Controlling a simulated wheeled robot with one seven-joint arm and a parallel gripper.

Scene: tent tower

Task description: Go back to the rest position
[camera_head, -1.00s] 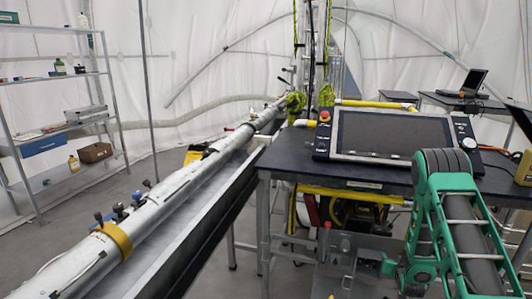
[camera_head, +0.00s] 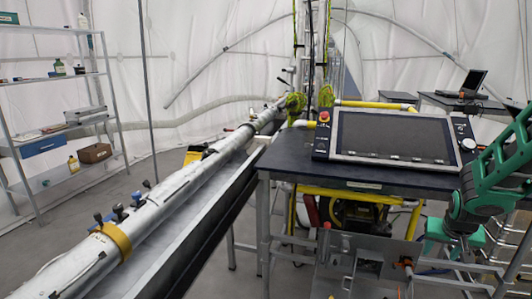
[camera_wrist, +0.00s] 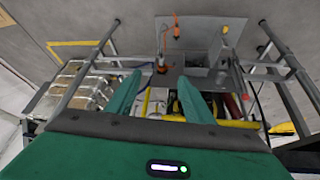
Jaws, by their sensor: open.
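My green gripper (camera_wrist: 160,84) shows in the wrist view with its two fingers apart and nothing between them. Beyond the fingers, the wrist view shows a grey metal panel (camera_wrist: 196,32) with orange-tipped fittings and a yellow frame. In the head view my green arm is folded at the right edge, in front of the dark table's right end. A green part at its lower end hangs below the tabletop, but the fingers cannot be made out there.
The dark table (camera_head: 290,160) carries a tilted control screen (camera_head: 392,136). A long metal tube (camera_head: 165,207) runs along the left side. Shelves (camera_head: 62,127) stand at the far left. Metal racks and a panel (camera_head: 350,262) stand below the table. Floor between shelves and tube is clear.

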